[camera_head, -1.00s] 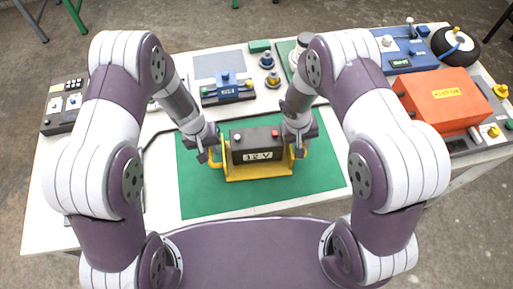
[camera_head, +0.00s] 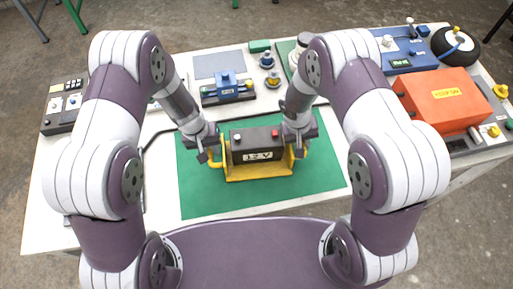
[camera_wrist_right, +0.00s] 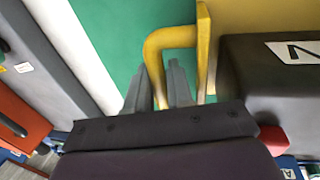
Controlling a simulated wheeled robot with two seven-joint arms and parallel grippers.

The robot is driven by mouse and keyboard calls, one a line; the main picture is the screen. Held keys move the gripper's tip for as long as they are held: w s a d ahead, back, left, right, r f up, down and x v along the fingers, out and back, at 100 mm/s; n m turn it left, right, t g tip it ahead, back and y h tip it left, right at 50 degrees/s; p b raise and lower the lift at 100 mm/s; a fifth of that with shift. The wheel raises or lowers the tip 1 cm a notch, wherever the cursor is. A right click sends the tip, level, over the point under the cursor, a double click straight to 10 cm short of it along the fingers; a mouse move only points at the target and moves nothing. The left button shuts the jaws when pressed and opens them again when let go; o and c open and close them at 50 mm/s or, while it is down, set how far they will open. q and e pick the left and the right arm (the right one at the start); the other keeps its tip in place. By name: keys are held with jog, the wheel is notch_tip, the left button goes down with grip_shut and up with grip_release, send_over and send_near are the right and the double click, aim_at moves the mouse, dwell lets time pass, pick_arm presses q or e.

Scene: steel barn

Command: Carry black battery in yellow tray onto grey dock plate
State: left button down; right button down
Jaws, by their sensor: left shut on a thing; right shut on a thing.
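The black battery (camera_head: 256,146) with a "12 V" label sits upright in the yellow tray (camera_head: 260,175) on the green mat. It also shows in the right wrist view (camera_wrist_right: 270,75). My left gripper (camera_head: 209,156) is shut on the tray's left handle. My right gripper (camera_head: 301,149) is shut on the tray's right handle; in the right wrist view the fingers (camera_wrist_right: 165,88) close around the yellow handle (camera_wrist_right: 172,38). The grey dock plate (camera_head: 218,65) lies flat at the back of the table, apart from the tray.
A blue device (camera_head: 227,90) stands between tray and plate. Small round knobs (camera_head: 267,62) stand to its right. An orange box (camera_head: 443,100) is at the right, a dark control box (camera_head: 62,118) at the left. The green mat (camera_head: 205,195) is clear in front.

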pick_arm(q)
jog(key=shift+r, duration=0.1)
pick_arm(e)
jog(key=shift+r, duration=0.1)
